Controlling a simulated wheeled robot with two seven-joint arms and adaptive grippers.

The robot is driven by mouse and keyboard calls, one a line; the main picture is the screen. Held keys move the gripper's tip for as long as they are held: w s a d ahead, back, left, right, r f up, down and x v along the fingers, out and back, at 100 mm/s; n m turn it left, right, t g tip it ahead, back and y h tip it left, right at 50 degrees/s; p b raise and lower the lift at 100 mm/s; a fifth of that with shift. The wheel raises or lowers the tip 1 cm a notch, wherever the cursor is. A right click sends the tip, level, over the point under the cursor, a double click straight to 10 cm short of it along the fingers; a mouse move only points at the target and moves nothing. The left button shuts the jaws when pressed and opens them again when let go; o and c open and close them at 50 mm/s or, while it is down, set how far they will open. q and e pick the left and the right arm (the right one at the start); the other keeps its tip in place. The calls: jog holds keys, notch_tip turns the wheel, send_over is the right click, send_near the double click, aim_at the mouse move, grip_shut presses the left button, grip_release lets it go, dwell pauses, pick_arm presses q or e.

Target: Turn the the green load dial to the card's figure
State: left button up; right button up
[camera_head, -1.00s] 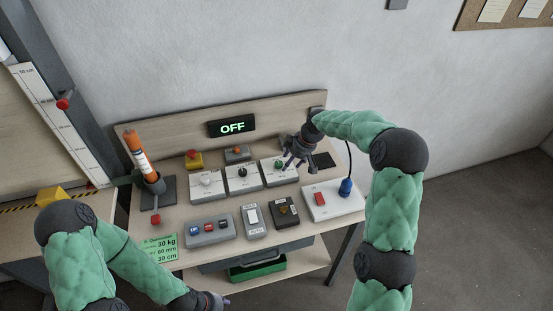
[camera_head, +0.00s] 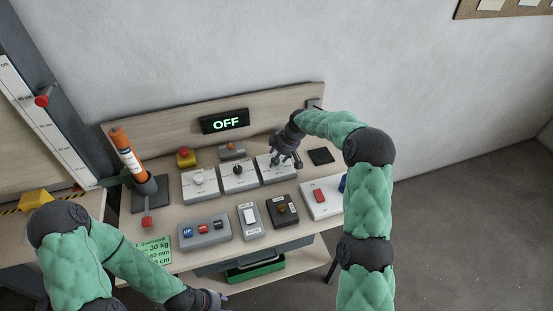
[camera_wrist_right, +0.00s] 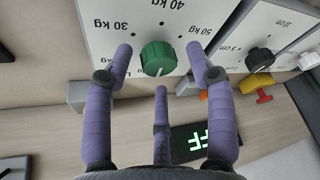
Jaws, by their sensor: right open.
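The green load dial (camera_wrist_right: 158,58) sits on its white box (camera_wrist_right: 110,25), with upside-down 30 kg and 40 kg marks in the right wrist view. Its white pointer line faces away from the 40 kg mark. My right gripper (camera_head: 284,161) is open over the load box (camera_head: 274,177) and hides most of the dial in the head view. In the wrist view its fingers (camera_wrist_right: 160,60) stand on either side of the dial, apart from it. The green card (camera_head: 155,252) shows 30 kg on its top line. My left gripper (camera_head: 213,300) is at the bottom edge, its fingers unclear.
Two similar boxes with a black dial (camera_head: 238,171) and a white dial (camera_head: 198,180) stand left of the load box. Behind are a yellow box with a red button (camera_head: 186,158) and an OFF display (camera_head: 225,122). Switch boxes (camera_head: 250,220) fill the front.

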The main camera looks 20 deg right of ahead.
jog(key=shift+w+a+f, duration=0.1)
jog(key=shift+f, duration=0.2)
jog(key=shift+c, duration=0.3)
jog(key=c, duration=1)
jog(key=shift+m, duration=0.3)
